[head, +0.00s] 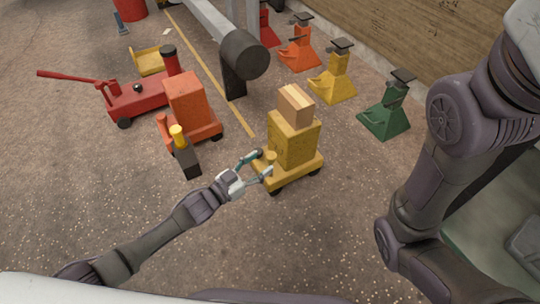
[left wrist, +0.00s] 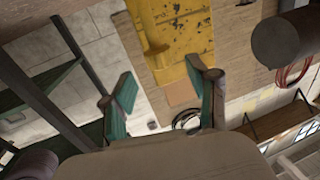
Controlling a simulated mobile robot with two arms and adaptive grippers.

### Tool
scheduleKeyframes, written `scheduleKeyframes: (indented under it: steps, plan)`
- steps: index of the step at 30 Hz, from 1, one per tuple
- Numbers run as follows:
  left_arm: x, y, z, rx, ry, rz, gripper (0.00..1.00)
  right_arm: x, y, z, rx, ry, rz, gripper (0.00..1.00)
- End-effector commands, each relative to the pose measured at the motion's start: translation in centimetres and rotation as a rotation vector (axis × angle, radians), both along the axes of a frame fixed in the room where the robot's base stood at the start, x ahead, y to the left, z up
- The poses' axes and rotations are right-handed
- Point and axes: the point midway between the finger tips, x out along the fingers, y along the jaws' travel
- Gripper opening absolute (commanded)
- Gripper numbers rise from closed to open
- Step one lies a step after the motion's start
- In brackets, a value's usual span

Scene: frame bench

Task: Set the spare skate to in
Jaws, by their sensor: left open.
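A yellow skate (head: 294,147) with a tall body on a low wheeled base stands on the floor, a wooden block (head: 295,104) on its top. A short yellow knob (head: 271,158) stands at its near left corner. My left gripper (head: 262,166) is open at that corner, its fingers either side of the knob; contact cannot be told. The left wrist view shows the spread teal fingers (left wrist: 160,88) and scratched yellow metal (left wrist: 180,30) beyond them. An orange skate (head: 188,103) stands to the left. Which skate is the spare is not marked. My right gripper is out of view.
A black block with a yellow top (head: 185,158) stands before the orange skate. A red floor jack (head: 145,98) lies behind it. Green (head: 385,118), yellow (head: 333,85) and orange (head: 300,52) stands line the wall. A thick grey beam (head: 243,54) hangs behind. The near floor is clear.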

Motion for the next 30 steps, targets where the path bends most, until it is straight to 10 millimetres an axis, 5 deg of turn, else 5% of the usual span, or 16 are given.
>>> scheduleKeyframes:
  steps: [10,30]
  plan:
    - [-4.1,3.8,0.0,-0.002,0.001,-0.001,0.59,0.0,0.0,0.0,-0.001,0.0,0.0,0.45]
    - [-4.5,3.9,0.4,-0.007,-0.004,-0.003,0.59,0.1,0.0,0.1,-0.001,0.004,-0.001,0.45]
